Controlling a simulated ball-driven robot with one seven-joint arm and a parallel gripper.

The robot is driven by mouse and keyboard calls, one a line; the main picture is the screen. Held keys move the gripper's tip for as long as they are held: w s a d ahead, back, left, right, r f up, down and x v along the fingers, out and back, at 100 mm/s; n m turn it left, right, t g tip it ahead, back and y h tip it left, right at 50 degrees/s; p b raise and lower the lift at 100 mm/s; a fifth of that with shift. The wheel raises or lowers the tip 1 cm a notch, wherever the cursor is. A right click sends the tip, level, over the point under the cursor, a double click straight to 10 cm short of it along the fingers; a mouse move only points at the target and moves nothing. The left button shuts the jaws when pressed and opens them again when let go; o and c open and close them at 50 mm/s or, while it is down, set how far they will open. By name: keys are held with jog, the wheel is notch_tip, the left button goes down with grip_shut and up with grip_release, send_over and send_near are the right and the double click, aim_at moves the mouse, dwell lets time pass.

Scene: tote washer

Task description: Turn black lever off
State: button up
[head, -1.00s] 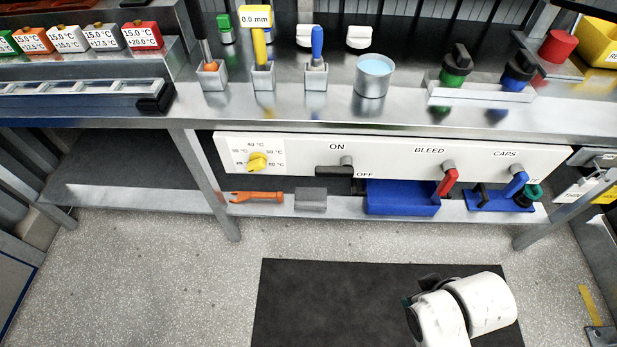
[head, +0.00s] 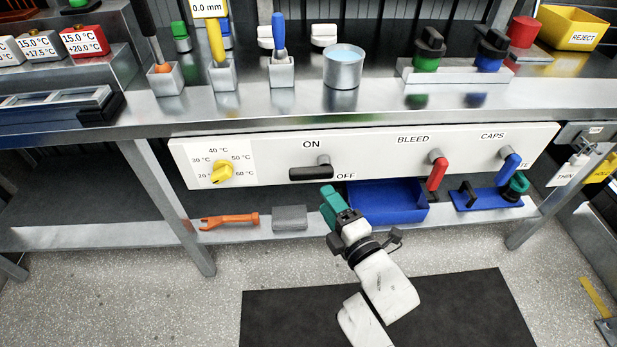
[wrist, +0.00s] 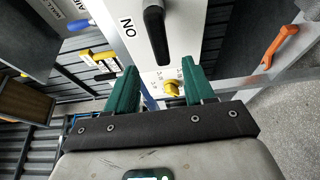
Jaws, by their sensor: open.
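The black lever (head: 308,174) is on the white panel (head: 270,165), between the ON label above and the OFF label to its right. Its handle lies level, pointing left from its grey pivot. In the wrist view the lever (wrist: 156,35) stands ahead, roughly in line with the gap between my fingers. My gripper (head: 334,203) has green fingers and is open and empty. In the head view it is below and slightly right of the lever, near the OFF label. The wrist view shows both fingers of my gripper (wrist: 159,80) apart, not touching the lever.
A yellow temperature knob (head: 222,172) is left of the lever; a red BLEED lever (head: 437,172) and a blue CAPS lever (head: 510,162) are to the right. Below are a blue bin (head: 390,205), a grey block (head: 290,217) and an orange wrench (head: 228,221) on the low shelf.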

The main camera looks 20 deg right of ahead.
aim_at(311, 178)
jog(key=w, duration=0.6)
jog(key=w+b, duration=0.1)
jog(key=w, duration=0.3)
jog(key=shift+a, duration=0.35)
jog(key=shift+c, duration=0.4)
grip_shut()
